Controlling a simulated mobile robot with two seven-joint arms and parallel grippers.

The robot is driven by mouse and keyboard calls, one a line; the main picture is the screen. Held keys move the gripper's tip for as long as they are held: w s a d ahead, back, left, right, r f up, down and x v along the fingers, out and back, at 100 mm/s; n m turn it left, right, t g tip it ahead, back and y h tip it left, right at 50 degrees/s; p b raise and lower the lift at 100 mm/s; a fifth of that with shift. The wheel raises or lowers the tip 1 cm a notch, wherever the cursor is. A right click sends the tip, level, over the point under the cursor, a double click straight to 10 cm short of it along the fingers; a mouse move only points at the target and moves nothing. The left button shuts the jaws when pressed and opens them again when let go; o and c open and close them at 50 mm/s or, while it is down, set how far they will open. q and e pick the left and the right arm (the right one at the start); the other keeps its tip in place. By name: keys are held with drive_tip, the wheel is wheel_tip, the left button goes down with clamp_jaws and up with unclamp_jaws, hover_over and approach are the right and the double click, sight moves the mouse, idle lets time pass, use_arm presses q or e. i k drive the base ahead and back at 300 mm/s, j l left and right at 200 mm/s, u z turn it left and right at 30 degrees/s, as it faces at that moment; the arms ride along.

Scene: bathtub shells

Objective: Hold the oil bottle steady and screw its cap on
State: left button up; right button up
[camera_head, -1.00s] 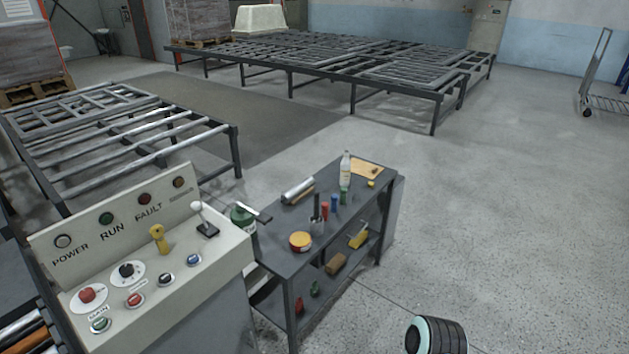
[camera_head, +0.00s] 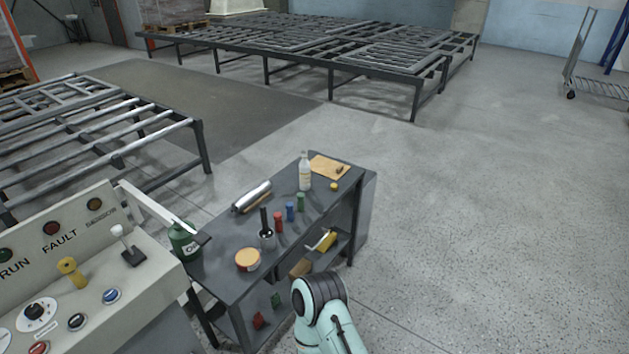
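A green bottle (camera_head: 184,243) with a light label, partly readable as "OIL", stands by the near left end of the dark workbench (camera_head: 217,272), close to the control console. Its top is covered by a flat, dark-ended bar, so I cannot see whether it has a cap. A clear white-labelled bottle (camera_head: 305,172) stands upright at the bench's far end. No separate oil cap can be made out. Part of my arm shows at the lower middle, right of the bench. Neither gripper's fingertips are in view.
The control console (camera_head: 75,262) stands at the left. Open floor lies to the right.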

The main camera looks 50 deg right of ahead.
sight(304, 165)
drive_tip(key=l+u, duration=0.45)
drive_tip(key=l, duration=0.6)
drive_tip(key=k+l+u, duration=0.1)
drive_tip(key=l, duration=0.45)
drive_tip(key=k+l+u, duration=0.1)
drive_tip(key=l, duration=0.4)
drive_tip(key=k+l, duration=0.1)
drive_tip(key=l, duration=0.95)
drive_tip(key=k+l, duration=0.15)
drive_tip(key=l, duration=0.95)
drive_tip(key=k+u, duration=0.05)
